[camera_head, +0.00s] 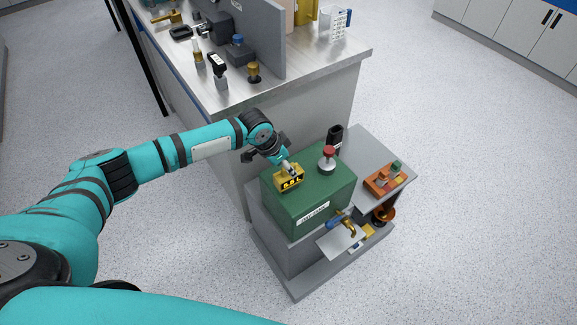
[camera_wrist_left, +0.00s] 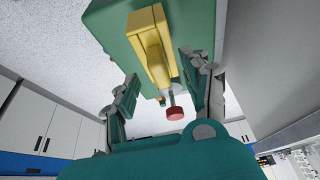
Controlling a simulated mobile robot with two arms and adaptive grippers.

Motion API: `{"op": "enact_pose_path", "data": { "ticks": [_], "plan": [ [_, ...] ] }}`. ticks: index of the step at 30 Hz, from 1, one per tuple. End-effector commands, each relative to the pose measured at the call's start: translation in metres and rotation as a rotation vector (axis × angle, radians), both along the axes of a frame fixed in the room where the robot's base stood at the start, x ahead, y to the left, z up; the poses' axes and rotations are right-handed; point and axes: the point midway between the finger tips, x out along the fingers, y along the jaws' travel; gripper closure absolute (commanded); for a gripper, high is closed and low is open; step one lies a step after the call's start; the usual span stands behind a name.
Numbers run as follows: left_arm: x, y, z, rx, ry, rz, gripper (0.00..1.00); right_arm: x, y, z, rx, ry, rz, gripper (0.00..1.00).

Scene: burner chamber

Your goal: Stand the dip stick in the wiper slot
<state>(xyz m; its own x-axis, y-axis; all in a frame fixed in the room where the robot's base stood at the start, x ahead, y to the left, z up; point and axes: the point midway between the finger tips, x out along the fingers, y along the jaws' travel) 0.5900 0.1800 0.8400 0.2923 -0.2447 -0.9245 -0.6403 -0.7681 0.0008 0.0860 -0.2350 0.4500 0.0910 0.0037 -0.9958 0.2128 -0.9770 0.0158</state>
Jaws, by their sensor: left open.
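A green tank (camera_head: 308,195) with a white label stands on a grey stand. On its top sits a yellow block (camera_head: 289,179) with black marks; it also shows in the wrist view (camera_wrist_left: 143,20), with a yellow bar standing out from it. I cannot tell whether this bar is part of the dip stick. A black upright holder (camera_head: 335,137) stands at the tank's back edge; I cannot tell whether it is the wiper slot. My left gripper (camera_head: 281,158) is just above the yellow block, its fingers (camera_wrist_left: 160,88) apart with the bar's end near the gap. My right gripper is out of view.
A red-topped grey cap (camera_head: 327,160) stands on the tank close to the gripper. An orange tray (camera_head: 384,180) lies on the side shelf. A metal bench (camera_head: 300,72) with a grey panel stands behind.

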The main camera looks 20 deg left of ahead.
Motion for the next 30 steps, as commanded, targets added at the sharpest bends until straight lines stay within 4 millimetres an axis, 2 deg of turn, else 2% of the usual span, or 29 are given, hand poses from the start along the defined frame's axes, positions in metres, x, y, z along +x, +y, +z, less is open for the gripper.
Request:
{"op": "enact_pose_path", "data": {
  "ticks": [6,16,27,30],
  "plan": [
    [0.006,-0.005,-0.018,-0.001,-0.001,0.001,0.52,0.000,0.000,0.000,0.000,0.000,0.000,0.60],
    [0.007,-0.005,-0.021,-0.001,-0.001,0.000,0.52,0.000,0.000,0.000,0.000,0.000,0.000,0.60],
    [0.007,-0.005,-0.020,-0.001,-0.001,0.000,1.00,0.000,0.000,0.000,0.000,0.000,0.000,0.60],
    [0.007,-0.005,-0.020,-0.001,-0.001,0.000,1.00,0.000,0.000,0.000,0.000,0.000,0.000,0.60]
  ]
}}
